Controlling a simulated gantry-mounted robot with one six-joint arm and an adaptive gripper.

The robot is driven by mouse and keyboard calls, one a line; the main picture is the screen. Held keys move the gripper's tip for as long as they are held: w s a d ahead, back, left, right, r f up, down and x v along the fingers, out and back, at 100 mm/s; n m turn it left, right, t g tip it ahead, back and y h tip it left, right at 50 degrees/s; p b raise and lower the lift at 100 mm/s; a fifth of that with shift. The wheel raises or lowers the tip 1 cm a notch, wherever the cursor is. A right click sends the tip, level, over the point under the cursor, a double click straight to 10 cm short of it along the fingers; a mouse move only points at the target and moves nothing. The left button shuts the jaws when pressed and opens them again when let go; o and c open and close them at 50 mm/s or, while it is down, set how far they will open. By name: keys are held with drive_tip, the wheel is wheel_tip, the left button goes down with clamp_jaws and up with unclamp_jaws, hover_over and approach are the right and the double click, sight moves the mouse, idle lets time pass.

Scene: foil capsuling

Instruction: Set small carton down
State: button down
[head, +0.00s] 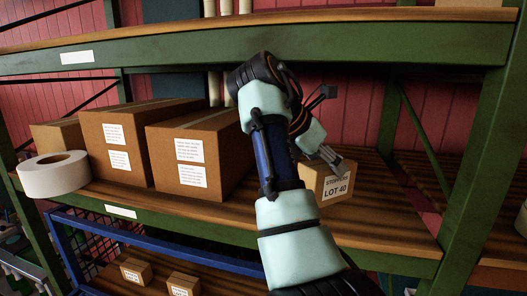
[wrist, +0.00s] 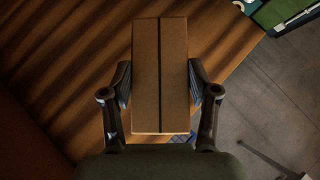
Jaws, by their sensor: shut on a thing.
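The small carton (head: 339,187) is a brown box whose label reads "LOT 40". It is at the right part of the middle shelf in the head view, by the shelf's front edge. In the wrist view the carton (wrist: 160,75) shows from above, with a dark seam along its top. My gripper (wrist: 160,88) has one finger on each side of it and is shut on it. In the head view my gripper (head: 331,158) reaches the carton's top from the left. I cannot tell whether the carton's underside touches the shelf (head: 385,235).
Two larger labelled cartons (head: 115,145) (head: 190,155) stand left on the same shelf, with a smaller box (head: 55,135) behind a white tape roll (head: 55,174). A green upright (head: 480,150) stands right. Small boxes (head: 136,271) sit below. The shelf right of the carton is clear.

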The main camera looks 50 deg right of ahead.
drive_tip(key=shift+s+d+p, duration=0.25)
drive_tip(key=shift+d+p, duration=0.25)
drive_tip(key=shift+s+d+r+p, duration=0.1)
drive_tip(key=shift+d+r+p, duration=0.1)
drive_tip(key=shift+p, duration=0.5)
wheel_tip(320, 180, down, 4)
drive_tip(key=shift+f, duration=0.1)
drive_tip(key=shift+c, duration=1.4)
unclamp_jaws()
drive_tip(key=shift+a, duration=0.1)
drive_tip(key=shift+b, duration=0.7)
drive_tip(key=shift+w+a+b, duration=0.2)
drive_tip(key=shift+w+b, duration=0.05)
drive_tip(key=shift+b, duration=0.7)
drive_tip(key=a+b, duration=0.1)
drive_tip(key=b, duration=0.2)
drive_tip(key=shift+r+b, duration=0.35)
drive_tip(key=shift+b, duration=0.05)
drive_tip(key=v, duration=0.6)
drive_tip(key=shift+s+d+r, duration=0.1)
drive_tip(key=shift+d+r, duration=0.1)
drive_tip(key=shift+r, duration=0.1)
